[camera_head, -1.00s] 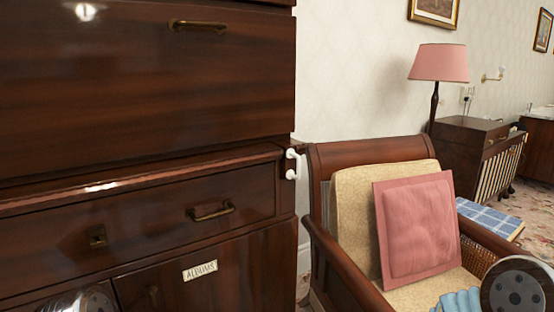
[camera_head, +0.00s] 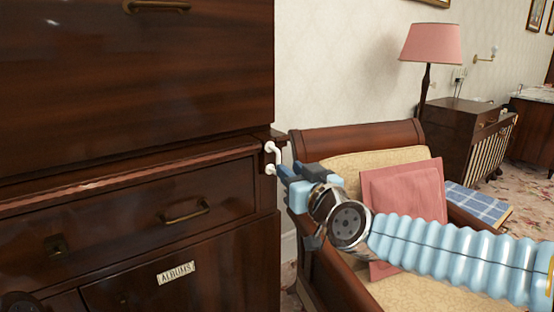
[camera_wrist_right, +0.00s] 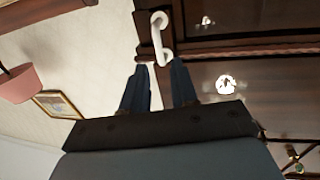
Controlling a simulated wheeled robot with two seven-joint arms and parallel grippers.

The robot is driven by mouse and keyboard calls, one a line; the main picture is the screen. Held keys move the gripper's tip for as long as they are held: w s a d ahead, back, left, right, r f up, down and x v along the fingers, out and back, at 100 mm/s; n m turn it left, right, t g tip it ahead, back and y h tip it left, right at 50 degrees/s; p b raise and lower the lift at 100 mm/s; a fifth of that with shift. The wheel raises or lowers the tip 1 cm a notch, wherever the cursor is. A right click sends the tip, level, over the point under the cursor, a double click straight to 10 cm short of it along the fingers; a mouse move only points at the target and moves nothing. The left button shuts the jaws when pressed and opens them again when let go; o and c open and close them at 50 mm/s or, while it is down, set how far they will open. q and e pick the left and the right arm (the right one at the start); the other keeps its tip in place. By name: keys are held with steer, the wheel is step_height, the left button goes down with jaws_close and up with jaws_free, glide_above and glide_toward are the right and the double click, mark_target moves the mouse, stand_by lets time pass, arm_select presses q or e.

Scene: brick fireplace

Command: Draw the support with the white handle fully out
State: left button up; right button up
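The white handle (camera_head: 271,158) is a small upright bracket on the front end of the dark wooden support (camera_head: 277,133), at the right edge of the cabinet. The support's front lies near the cabinet face. My right gripper (camera_head: 283,175) is open, its fingers pointing at the handle. In the right wrist view, the handle (camera_wrist_right: 161,38) stands just beyond and between the two parted fingertips (camera_wrist_right: 158,65). Whether a finger touches it cannot be told.
The dark cabinet (camera_head: 140,60) has drawers with brass handles and an "ALBUMS" label (camera_head: 176,273). An armchair (camera_head: 365,137) with a pink cushion (camera_head: 405,190) stands close on the right, under my right arm. A pink lamp (camera_head: 431,43) stands behind.

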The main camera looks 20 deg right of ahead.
mark_target(279, 160)
steer(key=w, duration=0.4)
steer(key=w+a, duration=0.1)
steer(key=w, duration=0.2)
steer(key=shift+w, duration=0.1)
jaws_close()
